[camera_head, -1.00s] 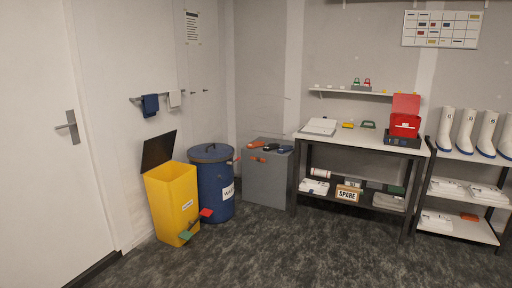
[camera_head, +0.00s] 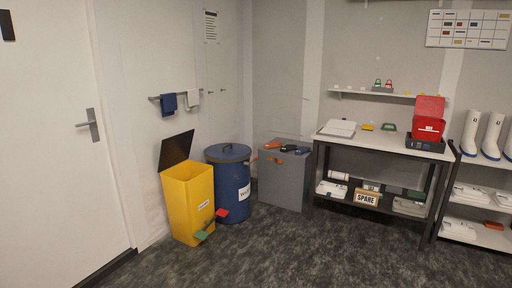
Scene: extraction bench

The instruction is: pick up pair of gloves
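I cannot make out a pair of gloves for certain. Small orange and dark items (camera_head: 288,148) lie on top of a grey cabinet (camera_head: 283,184), too small to identify. White folded items (camera_head: 332,188) lie on the lower shelf of the workbench, and they are also too small to name. A blue cloth (camera_head: 168,103) and a white cloth (camera_head: 193,99) hang from a wall rail. My gripper is not in view.
A yellow bin (camera_head: 186,210) with its lid up and a blue drum (camera_head: 229,187) stand left of the cabinet. The workbench (camera_head: 385,145) holds an open red box (camera_head: 428,124). White boots (camera_head: 490,135) stand on the right rack. The dark floor (camera_head: 310,255) in front is clear.

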